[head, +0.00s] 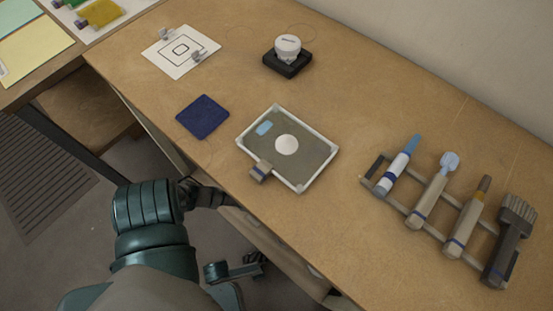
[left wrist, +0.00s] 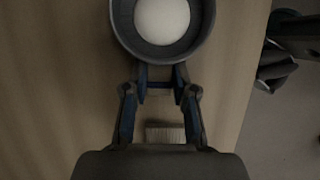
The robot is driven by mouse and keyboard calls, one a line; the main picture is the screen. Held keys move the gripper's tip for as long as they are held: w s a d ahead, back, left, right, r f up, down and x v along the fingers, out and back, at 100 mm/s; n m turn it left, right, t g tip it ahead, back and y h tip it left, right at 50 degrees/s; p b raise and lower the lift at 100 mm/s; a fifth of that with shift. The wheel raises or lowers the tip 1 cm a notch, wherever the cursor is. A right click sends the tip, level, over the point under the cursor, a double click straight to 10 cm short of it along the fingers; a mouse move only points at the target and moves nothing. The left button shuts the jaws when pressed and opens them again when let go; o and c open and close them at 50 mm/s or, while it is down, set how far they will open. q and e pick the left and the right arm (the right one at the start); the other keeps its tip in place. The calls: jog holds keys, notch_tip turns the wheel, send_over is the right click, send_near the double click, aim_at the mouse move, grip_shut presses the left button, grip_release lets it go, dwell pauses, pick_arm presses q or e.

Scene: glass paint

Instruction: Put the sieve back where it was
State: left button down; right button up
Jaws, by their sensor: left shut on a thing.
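In the left wrist view, a round dark-grey rim with a white round inside, which I take for the sieve (left wrist: 162,18), is at the top of the picture, partly cut off. My left gripper (left wrist: 160,84) is just below it, with its blue-and-grey fingers shut on the sieve's near side. Where the fingertips meet it is dark. In the head view my left arm comes in from the bottom left and ends by the table's front edge. Its fingers and the held sieve do not show clearly there.
A white-framed panel (head: 242,140) with a white disc lies mid-table, beside a blue pad (head: 203,116). A tool rack (head: 441,189) is at right. Bare wood lies between.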

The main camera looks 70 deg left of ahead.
pick_arm(q)
jog(key=c, duration=0.8)
grip_release()
jog(key=shift+c, duration=0.2)
jog(key=v, duration=1.1)
jog(key=shift+a+r, duration=0.2)
jog(key=shift+r, duration=0.15)
